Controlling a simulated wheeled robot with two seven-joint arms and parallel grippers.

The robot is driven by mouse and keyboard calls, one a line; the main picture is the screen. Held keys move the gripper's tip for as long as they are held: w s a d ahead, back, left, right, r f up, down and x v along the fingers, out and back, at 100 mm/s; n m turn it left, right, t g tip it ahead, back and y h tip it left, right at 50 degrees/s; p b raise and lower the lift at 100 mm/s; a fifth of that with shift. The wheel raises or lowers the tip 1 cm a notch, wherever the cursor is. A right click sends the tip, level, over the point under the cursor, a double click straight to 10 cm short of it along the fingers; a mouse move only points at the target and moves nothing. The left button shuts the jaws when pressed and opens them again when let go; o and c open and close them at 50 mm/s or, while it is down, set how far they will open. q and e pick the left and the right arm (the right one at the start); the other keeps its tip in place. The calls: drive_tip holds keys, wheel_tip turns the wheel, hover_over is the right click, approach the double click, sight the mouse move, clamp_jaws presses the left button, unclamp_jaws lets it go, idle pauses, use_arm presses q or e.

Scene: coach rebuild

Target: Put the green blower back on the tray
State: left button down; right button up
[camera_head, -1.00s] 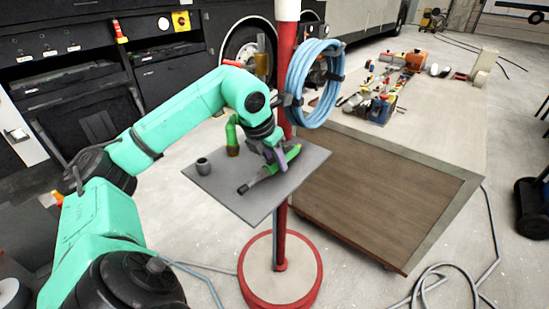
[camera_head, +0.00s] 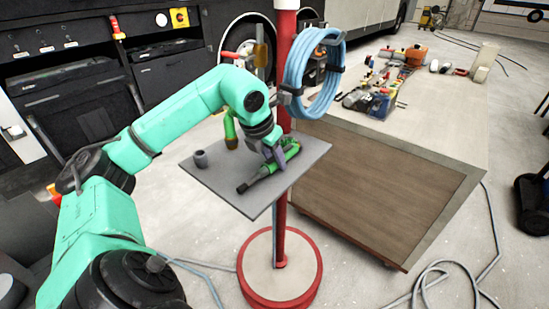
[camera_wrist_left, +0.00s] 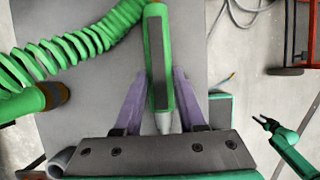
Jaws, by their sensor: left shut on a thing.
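The green blower (camera_head: 270,168) lies along the grey tray (camera_head: 213,188), its dark nozzle pointing to the lower left. Whether it rests on the tray or hangs just above it, I cannot tell. My left gripper (camera_head: 275,155) is over it, shut on its green and grey body.
A green coiled hose (camera_wrist_left: 75,45) crosses the wrist view. A red pole (camera_head: 281,235) and blue hose coil (camera_head: 312,85) are close by. A brown-topped table (camera_head: 385,190) stands right.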

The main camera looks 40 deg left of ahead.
use_arm(q)
drive_tip(key=shift+f, duration=0.1)
idle(0.3)
drive_tip(key=shift+c, duration=2)
unclamp_jaws()
drive_tip(key=p+v, duration=0.3)
drive_tip(key=v, duration=1.1)
drive_tip(key=shift+r, duration=0.3)
drive_tip(key=shift+d, duration=0.1)
